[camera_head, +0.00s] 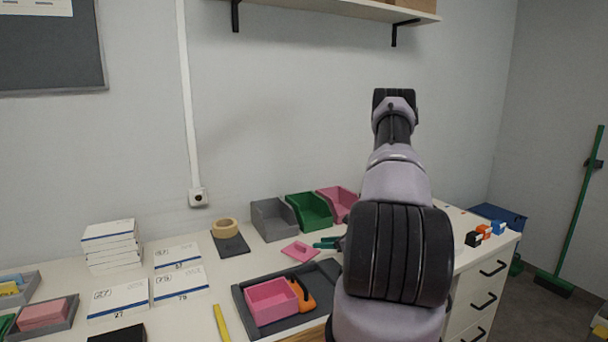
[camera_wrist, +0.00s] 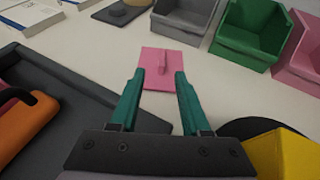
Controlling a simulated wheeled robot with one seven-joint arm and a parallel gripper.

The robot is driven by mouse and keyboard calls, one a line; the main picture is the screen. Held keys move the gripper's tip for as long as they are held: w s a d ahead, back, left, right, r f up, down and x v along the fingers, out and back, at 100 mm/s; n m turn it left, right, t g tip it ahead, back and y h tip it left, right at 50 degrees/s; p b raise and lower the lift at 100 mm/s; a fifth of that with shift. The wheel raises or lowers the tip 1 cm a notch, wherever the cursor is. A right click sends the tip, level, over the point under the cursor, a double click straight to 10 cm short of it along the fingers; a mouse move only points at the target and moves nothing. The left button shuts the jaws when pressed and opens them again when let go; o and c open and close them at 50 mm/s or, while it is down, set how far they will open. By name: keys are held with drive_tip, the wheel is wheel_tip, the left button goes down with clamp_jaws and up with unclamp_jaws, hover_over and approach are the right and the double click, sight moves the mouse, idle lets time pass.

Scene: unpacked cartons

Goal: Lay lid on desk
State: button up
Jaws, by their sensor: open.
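The pink lid (camera_head: 300,250) lies flat on the white desk (camera_head: 180,309), with a small raised handle on top. It lies behind the dark grey tray and in front of the bins. In the wrist view the lid (camera_wrist: 162,77) is just beyond my green fingertips. My gripper (camera_wrist: 158,82) is open and empty, its fingers apart on either side of the lid's near part; I see no contact. In the head view my gripper (camera_head: 328,243) shows only partly, right of the lid, and my arm hides the rest. The open pink box (camera_head: 271,302) stands in the tray.
The dark grey tray (camera_head: 240,300) also holds an orange and black tool (camera_head: 303,295). Grey (camera_head: 272,219), green (camera_head: 309,210) and pink (camera_head: 338,203) bins stand along the wall. A tape roll (camera_head: 224,228) sits on a dark pad. White cartons (camera_head: 110,245) are at left.

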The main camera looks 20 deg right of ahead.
drive_tip(key=s+a+r+n+g+y, duration=0.1)
drive_tip(key=a+r+n+g, duration=0.1)
drive_tip(key=a+r+n, duration=0.55)
drive_tip(key=s+a+r+n+g+y, duration=0.25)
drive_tip(key=a+r, duration=0.25)
drive_tip(key=r, duration=0.6)
drive_tip(key=s+a+r+n+g, duration=0.1)
drive_tip(key=a+r+n+g, duration=0.25)
drive_tip(key=a+r, duration=0.4)
drive_tip(key=s+a+r+n+t+h, duration=0.2)
drive_tip(key=s+r+n+h, duration=0.5)
drive_tip(key=s+r+n, duration=0.6)
drive_tip(key=s+r+t, duration=0.1)
drive_tip(key=s+r, duration=0.5)
drive_tip(key=s, duration=0.3)
drive_tip(key=shift+s+a+r, duration=0.15)
drive_tip(key=shift+a+r, duration=0.05)
drive_tip(key=shift+a, duration=0.15)
